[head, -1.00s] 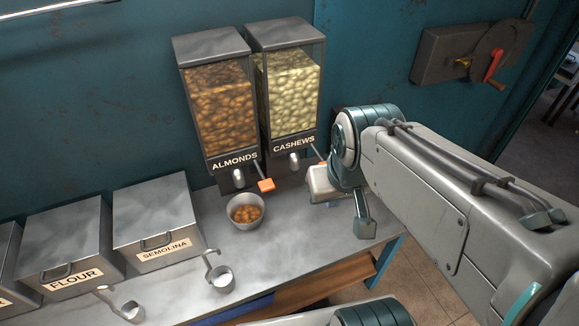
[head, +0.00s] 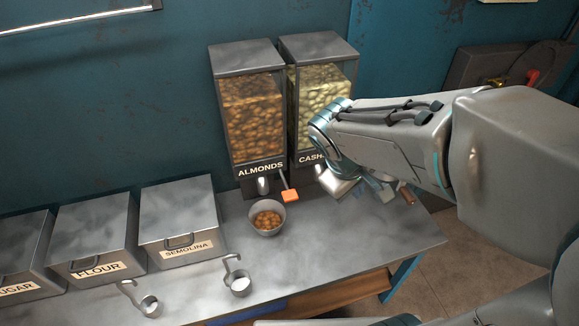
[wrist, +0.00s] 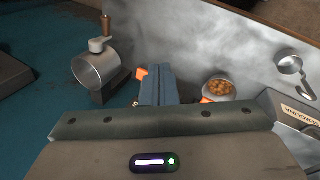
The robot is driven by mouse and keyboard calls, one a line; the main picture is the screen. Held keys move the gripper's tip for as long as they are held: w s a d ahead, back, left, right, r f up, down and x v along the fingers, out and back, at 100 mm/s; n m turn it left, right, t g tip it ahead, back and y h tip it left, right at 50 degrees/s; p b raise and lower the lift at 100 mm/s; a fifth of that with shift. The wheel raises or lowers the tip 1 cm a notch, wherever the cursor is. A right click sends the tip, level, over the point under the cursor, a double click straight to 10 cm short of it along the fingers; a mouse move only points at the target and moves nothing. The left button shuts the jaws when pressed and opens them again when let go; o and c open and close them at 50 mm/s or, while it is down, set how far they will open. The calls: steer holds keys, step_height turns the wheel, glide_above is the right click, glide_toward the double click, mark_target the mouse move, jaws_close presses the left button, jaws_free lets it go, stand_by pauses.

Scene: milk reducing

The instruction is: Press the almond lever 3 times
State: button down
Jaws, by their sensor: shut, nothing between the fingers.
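The almond dispenser (head: 251,110) stands against the wall, labelled ALMONDS. Its orange-tipped lever (head: 290,196) sticks out at the lower front, right of the spout. The lever's orange tip also shows in the wrist view (wrist: 206,100), right of my gripper. A bowl (head: 268,219) holding almonds sits below the spout and also shows in the wrist view (wrist: 218,89). My gripper (wrist: 163,72) is shut and empty, apart from the almond lever. In the head view my arm covers most of it, to the right of the lever.
The cashew dispenser (head: 321,80) is beside the almond one, partly behind my arm. Another orange tip (wrist: 141,73) is close to my fingers' left. A metal cup-like device (wrist: 96,70) stands farther left. Bins, including semolina (head: 180,218), and scoops (head: 238,282) occupy the counter's left.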

steer(key=w+a+f+n+t+h+p, duration=0.1)
steer(key=w+a+n+t+h+p, duration=0.1)
steer(key=w+a+n, duration=0.45)
steer(key=n+t, duration=0.2)
steer(key=n, duration=0.4)
glide_above(287, 196)
step_height(287, 196, down, 3)
steer(key=shift+s+a+r+p, duration=0.1)
steer(key=shift+p, duration=0.35)
step_height(287, 196, down, 8)
steer(key=b, duration=0.5)
steer(key=shift+b, duration=0.3)
steer(key=shift+f+b, duration=0.4)
steer(key=shift+b, duration=0.15)
steer(key=shift+f, duration=0.15)
steer(key=shift+f+b, duration=0.25)
steer(key=shift+b, duration=0.35)
